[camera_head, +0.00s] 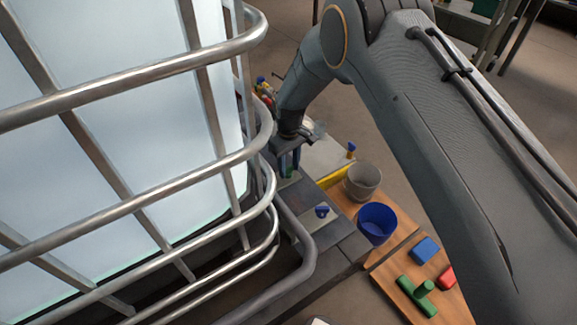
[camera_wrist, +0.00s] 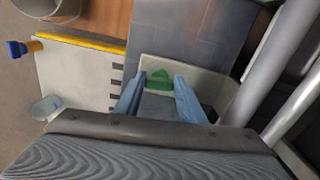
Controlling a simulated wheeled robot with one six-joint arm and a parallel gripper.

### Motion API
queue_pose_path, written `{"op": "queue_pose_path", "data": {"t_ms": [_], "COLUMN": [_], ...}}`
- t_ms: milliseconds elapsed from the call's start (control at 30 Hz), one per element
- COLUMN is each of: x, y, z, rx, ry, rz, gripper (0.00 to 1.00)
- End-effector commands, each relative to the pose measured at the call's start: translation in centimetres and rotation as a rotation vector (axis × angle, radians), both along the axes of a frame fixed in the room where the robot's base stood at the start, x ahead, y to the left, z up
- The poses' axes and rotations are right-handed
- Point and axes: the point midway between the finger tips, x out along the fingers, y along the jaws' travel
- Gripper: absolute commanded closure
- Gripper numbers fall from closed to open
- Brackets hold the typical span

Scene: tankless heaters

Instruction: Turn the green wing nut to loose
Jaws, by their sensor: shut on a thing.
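The green wing nut (camera_wrist: 159,80) sits on a pale plate (camera_wrist: 205,84) in the wrist view, between the tips of my gripper's two blue fingers. My gripper (camera_wrist: 159,90) is shut on it, with one finger at each side. In the head view, my gripper (camera_head: 289,163) reaches down beside the caged tank, and only a bit of the green wing nut (camera_head: 289,173) shows at the fingertips. From these views I cannot tell how far the nut is turned.
A metal cage (camera_head: 250,150) around a white tank stands close left of my gripper. A blue knob (camera_head: 322,211) sits on a nearby plate. A grey bucket (camera_head: 362,181), a blue bucket (camera_head: 377,223) and colored blocks (camera_head: 425,250) are on a wooden board to the right.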

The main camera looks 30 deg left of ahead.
Motion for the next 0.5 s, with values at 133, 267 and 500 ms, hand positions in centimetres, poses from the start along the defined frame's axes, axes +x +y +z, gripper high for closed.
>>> {"op": "queue_pose_path", "data": {"t_ms": [133,267,500], "x": [0.08,0.15,0.31], "y": [-0.04,-0.05,-0.03], "z": [0.02,0.02,0.02], "rx": [0.0,0.0,0.0], "ry": [0.0,0.0,0.0], "rz": [0.139,0.262,0.49], "gripper": [0.86,0.86,0.86]}}
